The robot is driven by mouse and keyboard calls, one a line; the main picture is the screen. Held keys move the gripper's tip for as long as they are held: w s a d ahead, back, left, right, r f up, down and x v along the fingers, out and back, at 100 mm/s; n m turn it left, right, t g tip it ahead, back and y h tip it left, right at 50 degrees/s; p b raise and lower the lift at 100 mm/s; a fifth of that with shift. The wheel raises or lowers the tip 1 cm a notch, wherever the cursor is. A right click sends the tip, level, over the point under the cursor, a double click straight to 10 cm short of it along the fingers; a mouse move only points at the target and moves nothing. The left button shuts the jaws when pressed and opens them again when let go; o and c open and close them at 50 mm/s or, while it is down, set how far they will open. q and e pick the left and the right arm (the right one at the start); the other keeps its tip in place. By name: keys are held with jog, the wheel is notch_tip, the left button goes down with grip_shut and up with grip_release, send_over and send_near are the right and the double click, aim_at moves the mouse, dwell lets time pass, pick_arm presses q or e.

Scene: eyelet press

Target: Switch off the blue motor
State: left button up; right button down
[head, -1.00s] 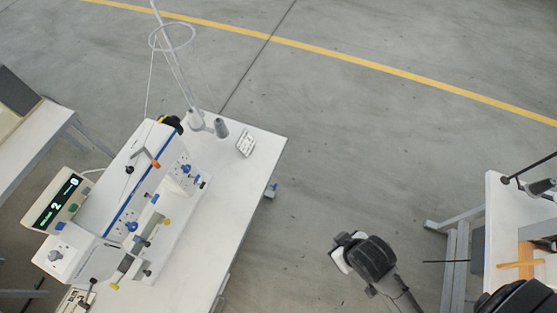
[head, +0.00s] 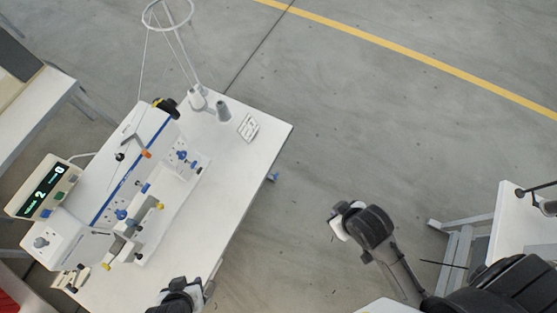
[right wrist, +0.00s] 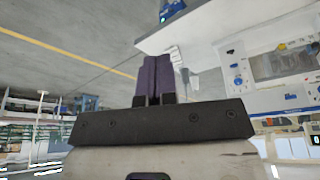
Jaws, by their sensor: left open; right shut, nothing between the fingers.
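A small blue part (head: 273,177) shows at the right edge of the machine table; it may be the blue motor, mostly hidden under the tabletop. In the right wrist view a blue body (right wrist: 172,10) shows beside the white table. My left gripper (head: 180,297) is open at the bottom of the head view, by the table's front edge, apart from the blue part. My right gripper (head: 343,221) is over the floor right of the table; its fingers (right wrist: 156,80) are shut and empty. No switch can be made out.
The white press (head: 110,190) with a lit display (head: 43,193) stands on the white table (head: 225,190). A thread stand (head: 198,100) and a small white card (head: 248,127) are at its far end. Another table (head: 520,225) stands right.

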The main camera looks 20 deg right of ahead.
jog(key=w+f+n+t+y+b, duration=0.1)
jog(key=w+f+n+b, duration=0.1)
jog(key=w+f+b, duration=0.6)
jog(key=w+f+n+t+y+b, duration=0.1)
jog(key=w+f+y+b, duration=0.1)
jog(key=w+f+b, duration=0.7)
jog(key=w+f+n+y+b, duration=0.1)
jog(key=w+f+n+b, duration=0.1)
jog(key=w+f+b, duration=0.7)
jog(key=shift+a+f+n+t+y+b, duration=0.15)
jog(key=shift+f+n+t+y+b, duration=0.2)
jog(key=shift+f+b, duration=3.75)
jog(key=shift+f+p, duration=0.3)
jog(key=s+d+f+b+x, duration=0.1)
jog(key=b+x, duration=0.3)
jog(key=x, duration=0.9)
jog(key=shift+s+f, duration=0.2)
jog(key=shift+f, duration=0.15)
jog(key=shift+d, duration=0.2)
